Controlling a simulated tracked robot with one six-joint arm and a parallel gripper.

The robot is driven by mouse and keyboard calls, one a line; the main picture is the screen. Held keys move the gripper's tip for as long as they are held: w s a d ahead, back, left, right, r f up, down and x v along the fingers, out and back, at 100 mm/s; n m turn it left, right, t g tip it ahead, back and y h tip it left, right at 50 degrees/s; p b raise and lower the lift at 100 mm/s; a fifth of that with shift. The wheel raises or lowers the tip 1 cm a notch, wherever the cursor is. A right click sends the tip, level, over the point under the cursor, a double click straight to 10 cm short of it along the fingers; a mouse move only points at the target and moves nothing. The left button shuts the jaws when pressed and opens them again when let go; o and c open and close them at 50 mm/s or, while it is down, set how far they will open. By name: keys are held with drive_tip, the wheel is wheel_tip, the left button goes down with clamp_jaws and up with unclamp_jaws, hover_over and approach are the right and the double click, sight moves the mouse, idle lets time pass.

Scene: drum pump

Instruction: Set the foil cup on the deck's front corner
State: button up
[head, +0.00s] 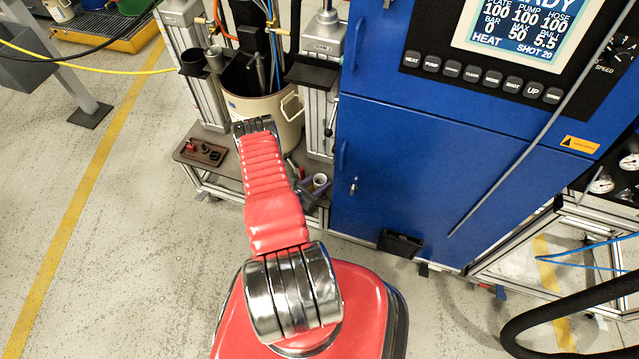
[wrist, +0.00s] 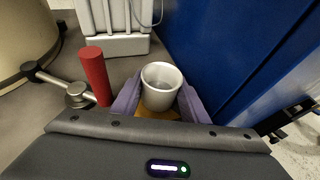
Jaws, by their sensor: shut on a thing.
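The foil cup is a small pale, whitish open cup (wrist: 161,86) in the wrist view, upright, and it looks empty. My gripper (wrist: 154,100) has its two purple fingers on either side of the cup and is shut on it. In the head view the cup (head: 320,180) and a purple finger of my gripper (head: 309,186) show small beside the blue cabinet, partly hidden by my arm. The deck (wrist: 128,68) is the grey-brown surface around the cup. I cannot tell whether the cup touches it. The deck's left part (head: 228,178) shows in the head view.
A red handle (wrist: 94,75) on a metal lever stands close left of the cup. The blue cabinet (wrist: 210,40) rises close on the right. A cream pail (head: 262,115) stands behind. A brown tray (head: 203,152) with small parts lies on the deck's left.

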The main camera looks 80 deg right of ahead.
drive_tip(key=shift+f, duration=0.1)
drive_tip(key=o, duration=1.1)
drive_tip(key=shift+o, duration=0.2)
drive_tip(key=v, duration=1.2)
drive_tip(key=shift+r, duration=0.2)
